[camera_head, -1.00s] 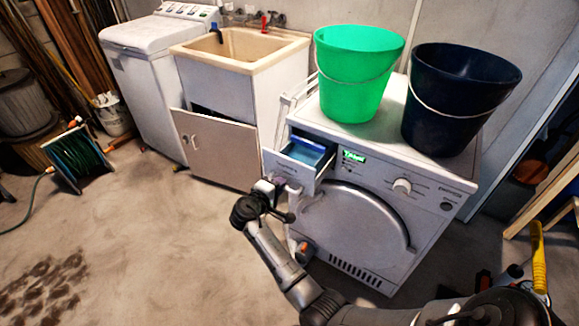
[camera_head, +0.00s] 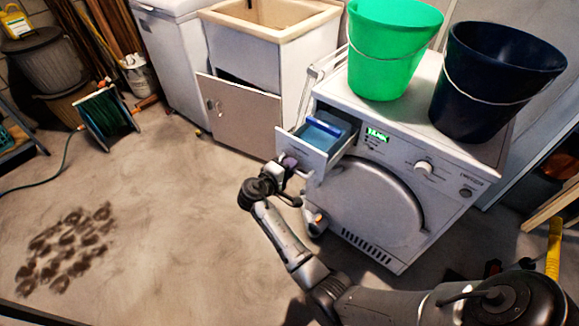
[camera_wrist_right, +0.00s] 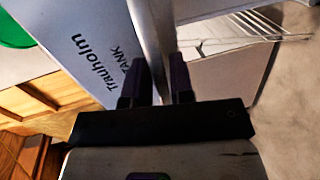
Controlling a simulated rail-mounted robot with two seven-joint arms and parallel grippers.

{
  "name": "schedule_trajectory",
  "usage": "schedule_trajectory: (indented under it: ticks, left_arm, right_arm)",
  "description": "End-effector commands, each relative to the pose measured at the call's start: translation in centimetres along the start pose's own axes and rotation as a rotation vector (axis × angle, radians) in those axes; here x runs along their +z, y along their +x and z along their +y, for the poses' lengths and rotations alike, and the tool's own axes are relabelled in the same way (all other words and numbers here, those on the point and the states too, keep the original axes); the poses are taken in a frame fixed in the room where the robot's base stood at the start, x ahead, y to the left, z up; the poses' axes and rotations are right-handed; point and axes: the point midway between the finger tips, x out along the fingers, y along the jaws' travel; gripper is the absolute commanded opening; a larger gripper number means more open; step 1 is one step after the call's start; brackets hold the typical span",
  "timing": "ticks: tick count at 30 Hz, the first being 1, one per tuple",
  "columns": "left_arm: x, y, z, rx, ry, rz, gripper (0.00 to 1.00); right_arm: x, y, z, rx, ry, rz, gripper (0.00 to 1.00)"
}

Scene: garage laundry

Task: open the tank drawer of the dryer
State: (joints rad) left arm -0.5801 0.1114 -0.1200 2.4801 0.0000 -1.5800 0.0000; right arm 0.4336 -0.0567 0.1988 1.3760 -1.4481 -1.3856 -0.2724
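The white dryer (camera_head: 365,205) stands right of centre in the head view. Its tank drawer (camera_head: 299,151) at the upper left of the front is pulled out, and a blue and white tank (camera_head: 326,128) shows inside. My right gripper (camera_head: 287,166) is at the drawer's front. In the right wrist view the drawer front (camera_wrist_right: 85,50) bears the words "Trauholm TANK". The two dark fingers of the gripper (camera_wrist_right: 161,85) stand on either side of a pale strip, which looks like the drawer's handle (camera_wrist_right: 150,30), and appear shut on it. My left gripper is out of view.
A green bucket (camera_head: 388,50) and a dark blue bucket (camera_head: 493,85) stand on the dryer. A wire rack (camera_head: 325,67) is beside it. A sink cabinet (camera_head: 240,115) with an ajar door is to the left. The floor in front is mostly clear.

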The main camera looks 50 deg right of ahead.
Motion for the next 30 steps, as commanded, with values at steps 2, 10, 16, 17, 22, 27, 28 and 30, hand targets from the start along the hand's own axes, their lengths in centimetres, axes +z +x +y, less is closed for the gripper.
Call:
schedule_trajectory:
  ticks: [2, 10, 16, 17, 22, 27, 28, 30]
  left_arm:
    - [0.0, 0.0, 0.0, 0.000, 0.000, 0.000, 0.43]
    - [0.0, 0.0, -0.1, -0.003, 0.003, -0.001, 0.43]
    - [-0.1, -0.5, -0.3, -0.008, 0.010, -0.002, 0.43]
    - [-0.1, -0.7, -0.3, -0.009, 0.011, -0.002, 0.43]
    - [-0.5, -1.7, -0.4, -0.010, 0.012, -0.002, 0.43]
    - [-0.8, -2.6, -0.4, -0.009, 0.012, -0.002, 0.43]
    - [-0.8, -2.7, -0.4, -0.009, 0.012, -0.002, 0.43]
    - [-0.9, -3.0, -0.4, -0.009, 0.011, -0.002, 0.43]
  right_arm:
    - [0.0, 0.0, 0.0, 0.000, 0.000, 0.000, 0.30]
    - [0.0, 0.0, 0.0, 0.000, 0.000, 0.001, 0.36]
    - [0.0, -1.3, 0.1, -0.002, -0.002, 0.002, 0.36]
    - [-0.1, -1.7, 0.1, -0.003, -0.002, 0.003, 0.36]
    - [-0.1, -5.0, 0.2, -0.004, -0.001, 0.004, 0.36]
    - [0.0, -8.3, 0.2, -0.002, -0.002, 0.002, 0.36]
    - [0.0, -8.9, 0.2, -0.002, -0.001, 0.002, 0.36]
    - [0.0, -10.1, 0.2, -0.003, -0.001, 0.003, 0.36]
